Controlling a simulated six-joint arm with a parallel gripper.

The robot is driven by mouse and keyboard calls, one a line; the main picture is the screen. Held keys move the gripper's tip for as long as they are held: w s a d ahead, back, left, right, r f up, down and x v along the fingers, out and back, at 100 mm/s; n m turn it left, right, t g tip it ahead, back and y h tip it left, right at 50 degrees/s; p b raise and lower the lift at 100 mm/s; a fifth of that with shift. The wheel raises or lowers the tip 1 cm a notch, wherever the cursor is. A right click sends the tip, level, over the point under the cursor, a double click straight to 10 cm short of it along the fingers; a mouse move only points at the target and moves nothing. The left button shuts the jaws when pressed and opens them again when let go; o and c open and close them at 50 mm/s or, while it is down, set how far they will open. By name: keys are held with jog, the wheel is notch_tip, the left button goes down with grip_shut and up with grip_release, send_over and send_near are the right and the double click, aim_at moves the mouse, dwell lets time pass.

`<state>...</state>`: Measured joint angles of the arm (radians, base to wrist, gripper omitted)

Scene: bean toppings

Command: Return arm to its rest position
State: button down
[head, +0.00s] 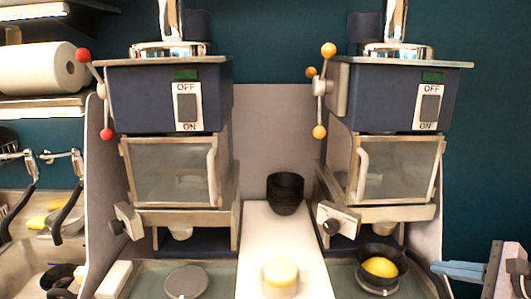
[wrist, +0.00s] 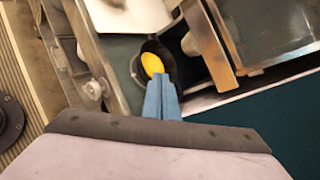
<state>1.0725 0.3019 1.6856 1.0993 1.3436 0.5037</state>
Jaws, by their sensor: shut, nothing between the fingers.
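My gripper (head: 438,267) is at the lower right in the head view, its blue fingers pointing left and together, with nothing between them. In the wrist view its fingers (wrist: 161,80) point up the picture. A black bowl (head: 366,254) holding a yellow filling (head: 380,267) stands under the right dispenser, to the left of the fingertips. There is a gap between the fingertips and the bowl in the head view. In the wrist view the yellow filling (wrist: 152,64) shows just beyond the fingertips, and the fingers may hide part of the bowl.
The right dispenser (head: 400,95) and left dispenser (head: 165,95) stand against the back wall. A sink area (head: 25,255) lies at far left.

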jog(key=s+a+f+n+g+h, duration=0.25)
jog(key=s+f+n+g, duration=0.2)
jog(key=s+f, duration=0.5)
jog(key=s+a+f+n+g+h, duration=0.1)
jog(key=s+a+f+n+g, duration=0.35)
jog(key=f, duration=0.75)
jog(key=s+a+f+n+g+h, duration=0.2)
jog(key=s+a+n, duration=0.4)
jog(key=a+n, duration=0.15)
jog(key=w+a+r+n, duration=0.2)
jog(key=a+n, duration=0.4)
jog(key=a, duration=0.6)
jog(key=shift+w, duration=0.4)
